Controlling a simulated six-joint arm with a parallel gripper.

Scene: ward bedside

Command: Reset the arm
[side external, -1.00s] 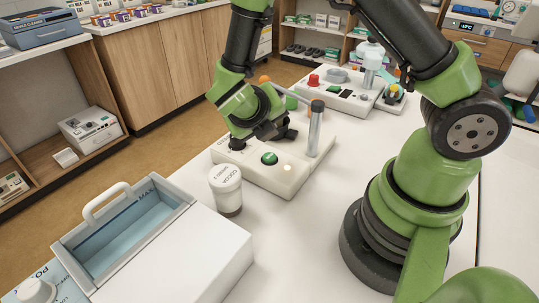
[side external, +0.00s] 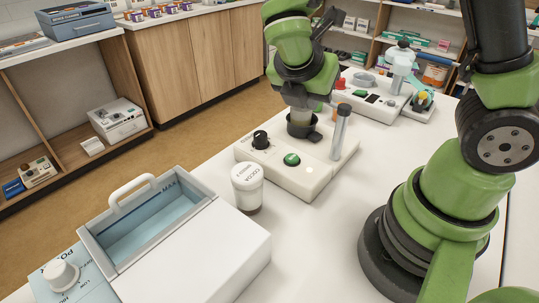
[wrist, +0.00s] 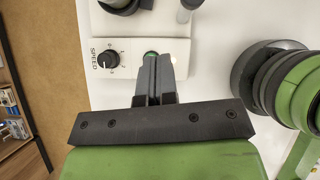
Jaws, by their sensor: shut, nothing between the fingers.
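My arm reaches over the white device with a dial in the side external view. My gripper (wrist: 158,60) shows in the wrist view with its two dark fingers together and empty. The fingers overlap part of the device's front panel and its green button (wrist: 150,54) there. In the side external view my gripper points down above the back part of the device, and its fingertips are hard to make out. A small dark-rimmed cup shape (side external: 302,129) sits just below it; whether they touch I cannot tell.
The white device (side external: 285,174) carries a black dial (side external: 261,139) and an upright metal post (side external: 341,130). A white lidded cup (side external: 247,187) stands before it. An open blue-lined box (side external: 205,190) is at front left. Another device (side external: 368,105) stands behind. Bare tabletop lies right of the cup.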

